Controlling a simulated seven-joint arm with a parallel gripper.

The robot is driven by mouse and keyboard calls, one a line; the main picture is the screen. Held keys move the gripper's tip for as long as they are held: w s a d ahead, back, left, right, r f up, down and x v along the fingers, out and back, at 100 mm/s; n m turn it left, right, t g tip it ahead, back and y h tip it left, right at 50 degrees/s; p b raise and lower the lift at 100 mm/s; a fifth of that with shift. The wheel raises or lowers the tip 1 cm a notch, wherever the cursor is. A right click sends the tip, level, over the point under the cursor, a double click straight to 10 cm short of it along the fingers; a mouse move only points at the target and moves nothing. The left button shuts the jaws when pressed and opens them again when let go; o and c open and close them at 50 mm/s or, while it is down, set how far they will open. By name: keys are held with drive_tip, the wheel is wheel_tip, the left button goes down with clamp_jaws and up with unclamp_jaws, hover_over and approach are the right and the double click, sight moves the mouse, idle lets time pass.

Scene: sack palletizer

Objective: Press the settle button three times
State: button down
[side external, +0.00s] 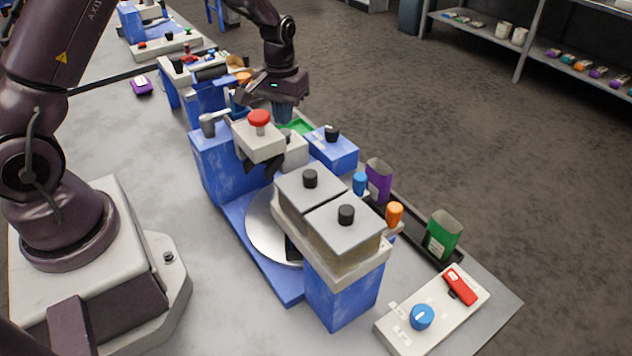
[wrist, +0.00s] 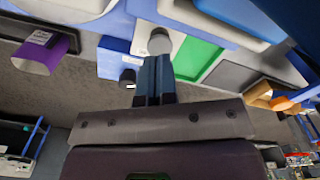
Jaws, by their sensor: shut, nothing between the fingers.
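My gripper (side external: 283,113) is shut and empty, with its fingers pointing down behind the red-topped grey box. A red mushroom button (side external: 259,119) stands on a pale grey box (side external: 258,141) just left of and nearer than the fingers. No label is readable, so I cannot tell which of these is the settle button. A pale grey part (side external: 294,151) shows below my gripper, partly hidden by the box.
Blocks with black knobs (side external: 310,179) stand over a round metal plate (side external: 262,228). A blue box (side external: 333,150), a purple container (side external: 378,180) and a green container (side external: 443,234) line the right side. A control panel (side external: 398,335) with a blue dial is nearest. Green also shows beside the fingertips (wrist: 197,62).

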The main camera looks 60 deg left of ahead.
sight(284, 132)
drive_tip(key=shift+f, duration=0.1)
drive_tip(key=shift+f, duration=1.45)
drive_tip(key=shift+r, duration=3.65)
drive_tip(key=s+d+r+m+t, duration=0.1)
drive_tip(key=s+d+r+t, duration=0.2)
drive_tip(key=r, duration=0.6)
drive_tip(key=s+d+r+m+t, duration=0.1)
drive_tip(key=s+d+r, duration=0.3)
drive_tip(key=s, duration=0.4)
drive_tip(key=s+d+r+m+t, duration=0.1)
drive_tip(key=s+d+r+m, duration=0.3)
drive_tip(key=s, duration=0.5)
drive_tip(key=shift+s+d+r+t, duration=0.3)
drive_tip(key=shift+d+r, duration=0.1)
drive_tip(key=shift+d, duration=0.05)
